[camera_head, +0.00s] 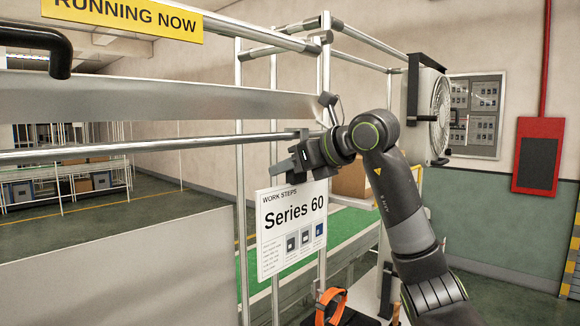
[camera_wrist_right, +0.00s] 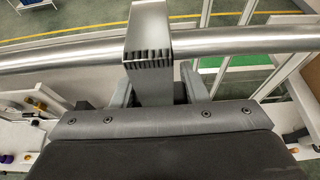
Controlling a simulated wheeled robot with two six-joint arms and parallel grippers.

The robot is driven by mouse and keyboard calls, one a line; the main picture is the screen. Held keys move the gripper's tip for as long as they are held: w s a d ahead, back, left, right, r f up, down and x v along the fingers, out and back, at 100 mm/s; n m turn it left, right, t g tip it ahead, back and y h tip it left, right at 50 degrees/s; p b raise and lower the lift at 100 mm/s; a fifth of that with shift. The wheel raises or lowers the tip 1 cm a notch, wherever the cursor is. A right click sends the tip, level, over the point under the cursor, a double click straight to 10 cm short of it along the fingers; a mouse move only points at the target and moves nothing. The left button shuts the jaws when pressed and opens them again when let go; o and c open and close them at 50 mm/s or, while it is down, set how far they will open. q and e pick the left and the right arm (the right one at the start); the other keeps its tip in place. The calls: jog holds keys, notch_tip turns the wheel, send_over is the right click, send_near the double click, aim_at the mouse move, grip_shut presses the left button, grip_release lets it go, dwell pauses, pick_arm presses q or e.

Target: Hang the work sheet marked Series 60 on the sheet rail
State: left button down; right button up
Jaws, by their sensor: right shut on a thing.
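The white work sheet (camera_head: 290,245) marked "Series 60" hangs upright below my right gripper (camera_head: 292,160), which is shut on its grey hanger. The sheet rail (camera_head: 150,146) is a round metal bar running across from the left to the gripper. In the right wrist view, the grey hanger (camera_wrist_right: 147,30) stands between the fingers of my right gripper (camera_wrist_right: 148,92), and its upper part lies across the rail (camera_wrist_right: 230,42). Whether its hook rests on the rail or is just above it, I cannot tell. My left gripper is not in view.
A yellow "RUNNING NOW" sign (camera_head: 130,18) is above a wide metal beam (camera_head: 150,100). A grey panel (camera_head: 130,270) stands below the rail.

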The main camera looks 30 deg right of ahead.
jog(key=o, duration=1.2)
jog(key=b+v, duration=0.6)
jog(key=v, duration=1.1)
jog(key=shift+s+d+b, duration=0.2)
jog(key=shift+b, duration=0.1)
